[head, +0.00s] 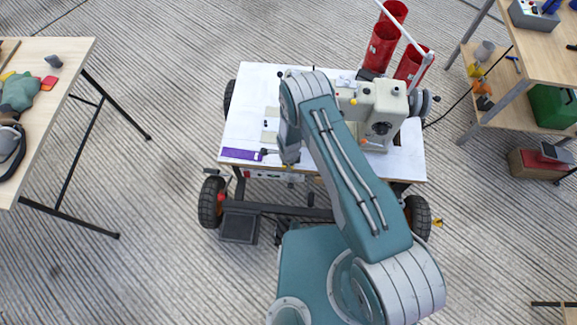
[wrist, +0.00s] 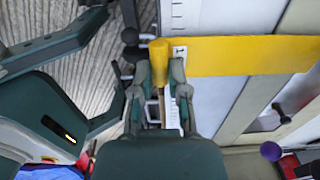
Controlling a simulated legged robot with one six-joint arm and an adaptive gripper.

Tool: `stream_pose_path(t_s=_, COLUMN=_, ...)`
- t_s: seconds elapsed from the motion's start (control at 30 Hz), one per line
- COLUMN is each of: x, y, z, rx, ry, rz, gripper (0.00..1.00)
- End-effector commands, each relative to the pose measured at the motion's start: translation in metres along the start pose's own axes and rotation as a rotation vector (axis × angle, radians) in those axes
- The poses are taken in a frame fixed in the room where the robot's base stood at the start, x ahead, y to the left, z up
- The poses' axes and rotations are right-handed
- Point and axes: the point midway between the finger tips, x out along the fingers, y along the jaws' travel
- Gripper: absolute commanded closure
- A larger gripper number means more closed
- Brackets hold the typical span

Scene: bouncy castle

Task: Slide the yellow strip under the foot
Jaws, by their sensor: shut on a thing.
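In the wrist view the yellow strip (wrist: 250,56) lies flat and extends to the right edge. At its left end are a white marked tab and an upright yellow grip. My gripper (wrist: 160,72) is shut on that yellow grip. In the head view my gripper (head: 290,159) is low at the front edge of the white tabletop, left of the cream sewing machine (head: 385,107). The machine's foot is hidden behind my arm.
A purple strip (head: 240,154) with a dark grip lies at the front left of the white wheeled table (head: 250,95). Red cylinders (head: 382,46) stand behind the machine. Wooden tables stand left (head: 60,80) and right (head: 535,60). The tabletop's back left is mostly clear.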

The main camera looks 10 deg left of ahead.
Motion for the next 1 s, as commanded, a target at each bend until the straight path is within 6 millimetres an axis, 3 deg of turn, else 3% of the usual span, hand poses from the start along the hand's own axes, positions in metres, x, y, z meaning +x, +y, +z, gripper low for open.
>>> stream_pose_path(t_s=0.6, x=0.003, y=-0.042, z=0.000, rx=0.000, ry=0.000, rz=0.000, gripper=1.00)
stream_pose_path(t_s=1.0, x=0.003, y=-0.056, z=0.000, rx=0.000, ry=0.001, rz=0.001, gripper=1.00)
